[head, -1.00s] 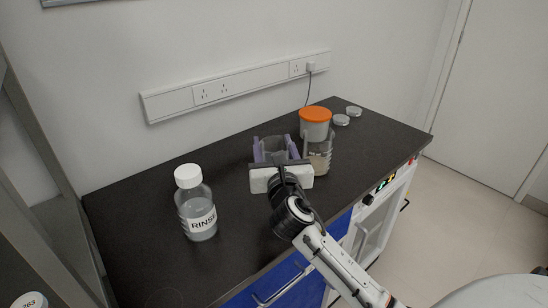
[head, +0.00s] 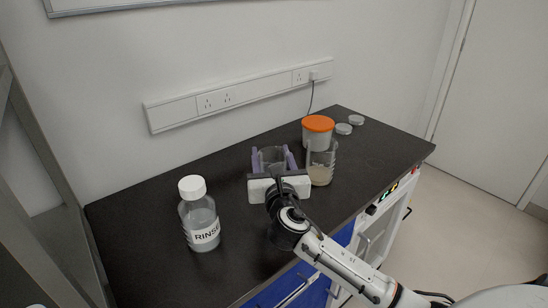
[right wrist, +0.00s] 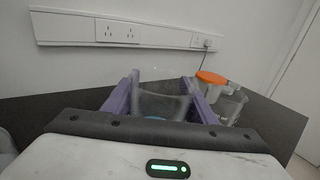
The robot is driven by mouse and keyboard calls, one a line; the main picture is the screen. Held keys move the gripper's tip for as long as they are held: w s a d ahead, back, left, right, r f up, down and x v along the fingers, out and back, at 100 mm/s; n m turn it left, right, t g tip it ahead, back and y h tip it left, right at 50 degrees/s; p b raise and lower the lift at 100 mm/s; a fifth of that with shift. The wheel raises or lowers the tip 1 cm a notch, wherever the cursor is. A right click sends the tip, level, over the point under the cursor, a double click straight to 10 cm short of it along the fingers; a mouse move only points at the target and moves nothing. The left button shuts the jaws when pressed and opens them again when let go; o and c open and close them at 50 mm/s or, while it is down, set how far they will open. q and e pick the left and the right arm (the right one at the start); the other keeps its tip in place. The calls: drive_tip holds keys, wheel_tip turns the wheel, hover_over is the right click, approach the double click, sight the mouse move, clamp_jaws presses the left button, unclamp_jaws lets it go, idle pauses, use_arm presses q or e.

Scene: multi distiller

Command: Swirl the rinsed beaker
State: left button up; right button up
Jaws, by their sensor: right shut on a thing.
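My right gripper (head: 273,160) has its purple fingers shut on a clear glass beaker (head: 272,157). The beaker looks upright between the fingers, in front of the gripper body. In the right wrist view the beaker (right wrist: 162,103) sits between both purple fingers, with a small bluish patch low inside it. Its base is hidden by the gripper, so I cannot tell whether it touches the counter. The rinse bottle (head: 199,218), clear with a white cap and a RINSE label, stands to the left. My left gripper is not in view.
A second beaker (head: 321,172) with tan contents stands close to the right of my gripper. Behind it are an orange-lidded tub (head: 317,133) and two small clear dishes (head: 343,129). The dark counter (head: 150,205) is clear at left. A wall socket strip (head: 240,94) runs behind.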

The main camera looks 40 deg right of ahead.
sight(284, 157)
drive_tip(key=shift+w+d+f, duration=0.1)
drive_tip(key=shift+a, duration=0.45)
drive_tip(key=s, duration=0.3)
drive_tip(key=shift+s+a+f, duration=0.1)
drive_tip(key=shift+s+a, duration=0.1)
drive_tip(key=shift+s, duration=0.05)
drive_tip(key=d, duration=0.3)
drive_tip(key=shift+s, duration=0.15)
drive_tip(key=shift+x, duration=0.9)
drive_tip(key=shift+w+a, duration=0.3)
drive_tip(key=shift+w, duration=0.55)
drive_tip(key=a, duration=0.3)
drive_tip(key=shift+a, duration=0.2)
drive_tip(key=s, duration=0.3)
drive_tip(key=d, duration=0.1)
drive_tip(key=w+d, duration=0.1)
drive_tip(key=d, duration=0.1)
drive_tip(key=shift+w+d, duration=0.1)
drive_tip(key=shift+d, duration=0.25)
